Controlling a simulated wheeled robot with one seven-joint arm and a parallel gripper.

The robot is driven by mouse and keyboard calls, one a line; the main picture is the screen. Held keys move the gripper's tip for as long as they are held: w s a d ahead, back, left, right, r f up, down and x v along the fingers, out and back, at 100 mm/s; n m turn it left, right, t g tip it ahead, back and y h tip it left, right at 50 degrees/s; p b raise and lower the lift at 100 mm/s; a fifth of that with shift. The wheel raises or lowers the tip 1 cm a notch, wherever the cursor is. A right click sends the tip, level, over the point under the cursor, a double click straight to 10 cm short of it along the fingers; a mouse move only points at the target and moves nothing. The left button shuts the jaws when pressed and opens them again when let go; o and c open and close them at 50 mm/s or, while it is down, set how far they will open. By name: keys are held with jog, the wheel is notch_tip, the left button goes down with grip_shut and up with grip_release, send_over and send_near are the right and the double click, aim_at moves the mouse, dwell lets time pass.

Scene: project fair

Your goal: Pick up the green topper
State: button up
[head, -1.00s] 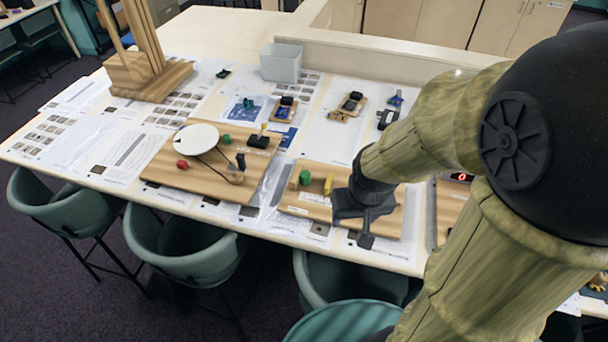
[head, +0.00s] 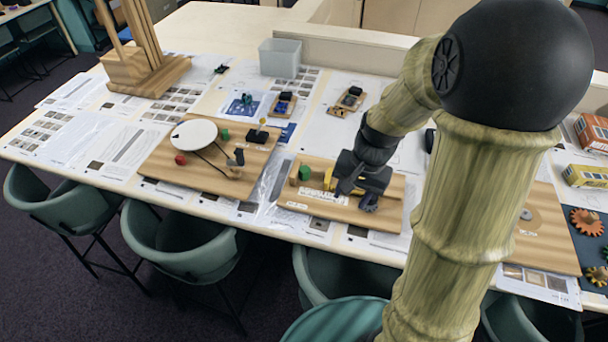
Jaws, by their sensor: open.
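A green cylinder (head: 304,173) stands upright near the left end of a wooden board (head: 310,207). A smaller green piece (head: 224,135) sits on another wooden board, beside a white disc; I cannot tell from its look which of the two is the topper. My gripper (head: 360,193) is open, low over the right half of the first board, to the right of the green cylinder and apart from it.
The left board (head: 166,179) bears a white disc (head: 195,134), a red block (head: 180,159) and a black block. A clear bin (head: 280,58) stands at the back. Small models on boards lie behind my gripper. Chairs line the front table edge.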

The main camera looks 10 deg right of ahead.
jog(key=w+d+f+m+y+b, duration=0.1)
jog(key=w+d+m+y, duration=0.1)
jog(key=w+m, duration=0.3)
jog(key=w+d+f+m+t+y+b, duration=0.1)
jog(key=w+d+m+y, duration=0.2)
jog(key=w, duration=0.4)
jog(key=w+d+f+m+y, duration=0.1)
jog(key=w+d+m+y, duration=0.2)
jog(key=w+m+y, duration=0.2)
jog(key=shift+w+f+m+t+y+b, duration=0.3)
jog(key=shift+w+m+t+b, duration=0.15)
jog(key=shift+m, duration=0.35)
jog(key=shift+d, duration=0.1)
jog(key=p, duration=0.3)
send_near(306, 169)
jog(key=a, duration=0.2)
jog(key=shift+w+a+r, duration=0.15)
jog(key=shift+a+r, duration=0.15)
jog(key=shift+r, duration=0.05)
jog(key=shift+w+a+f, duration=0.1)
jog(key=shift+a+f, duration=0.2)
jog(key=shift+a, duration=0.05)
jog(key=shift+a+f, duration=0.1)
jog(key=a+f+p, duration=0.1)
jog(key=w+a+f+p, duration=0.1)
jog(key=a+f, duration=0.1)
jog(key=shift+a+f+p, duration=0.25)
jog(key=shift+a+p, duration=0.05)
